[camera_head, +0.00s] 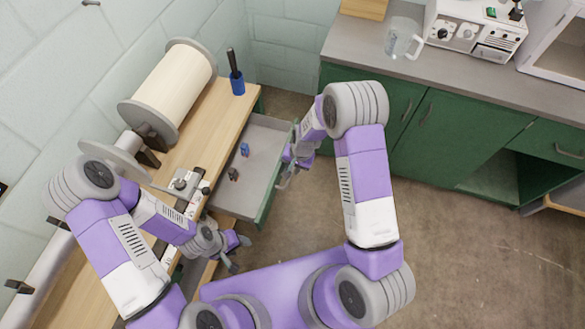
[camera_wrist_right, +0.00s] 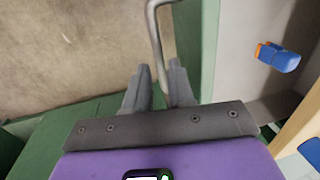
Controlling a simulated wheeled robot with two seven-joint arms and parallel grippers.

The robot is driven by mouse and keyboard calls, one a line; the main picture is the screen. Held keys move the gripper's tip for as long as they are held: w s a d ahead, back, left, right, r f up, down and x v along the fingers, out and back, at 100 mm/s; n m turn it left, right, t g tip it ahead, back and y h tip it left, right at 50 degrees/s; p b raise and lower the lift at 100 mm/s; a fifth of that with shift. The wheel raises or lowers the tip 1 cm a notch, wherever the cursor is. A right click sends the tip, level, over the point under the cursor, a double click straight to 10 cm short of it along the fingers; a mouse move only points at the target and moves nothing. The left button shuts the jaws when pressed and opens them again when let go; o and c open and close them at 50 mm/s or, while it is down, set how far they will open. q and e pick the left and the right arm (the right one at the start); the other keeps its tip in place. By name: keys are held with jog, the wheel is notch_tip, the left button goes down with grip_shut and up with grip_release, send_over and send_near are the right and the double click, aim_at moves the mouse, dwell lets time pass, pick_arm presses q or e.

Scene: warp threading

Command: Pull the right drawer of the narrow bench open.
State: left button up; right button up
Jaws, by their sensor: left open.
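The narrow wooden bench (camera_head: 218,122) stands along the left wall. A grey drawer with a green front (camera_head: 268,190) sticks well out from its far end, the right end when facing the bench. A small blue item (camera_head: 244,149) and a small dark item (camera_head: 233,174) lie in it. My right gripper (camera_head: 288,168) is at the drawer front. In the right wrist view its fingers (camera_wrist_right: 158,85) stand close on either side of the metal handle (camera_wrist_right: 157,38); exact contact is hard to see. My left gripper (camera_head: 240,253) is open and empty beside the near part of the bench.
A large spool (camera_head: 172,88) and a blue pot with a dark-handled tool (camera_head: 237,82) stand on the bench. Green cabinets (camera_head: 455,135) with a grey counter line the back right. Brown floor (camera_head: 450,250) to the right is clear.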

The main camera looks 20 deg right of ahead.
jog(key=r, duration=0.3)
jog(key=d+r+p, duration=0.1)
jog(key=r, duration=0.1)
jog(key=shift+s+r, duration=0.3)
jog(key=shift+r, duration=0.05)
jog(key=s+a+f+n+y, duration=0.1)
jog(key=s+a+f+n, duration=0.1)
jog(key=s, duration=0.8)
jog(key=s+a+f+n+y, duration=0.1)
jog(key=s+a+f+n, duration=0.1)
jog(key=s+f, duration=0.4)
jog(key=s+a, duration=0.1)
jog(key=s, duration=0.2)
jog(key=shift+s+a+f+g, duration=0.3)
jog(key=shift+s+a+f, duration=0.05)
jog(key=shift+a, duration=0.05)
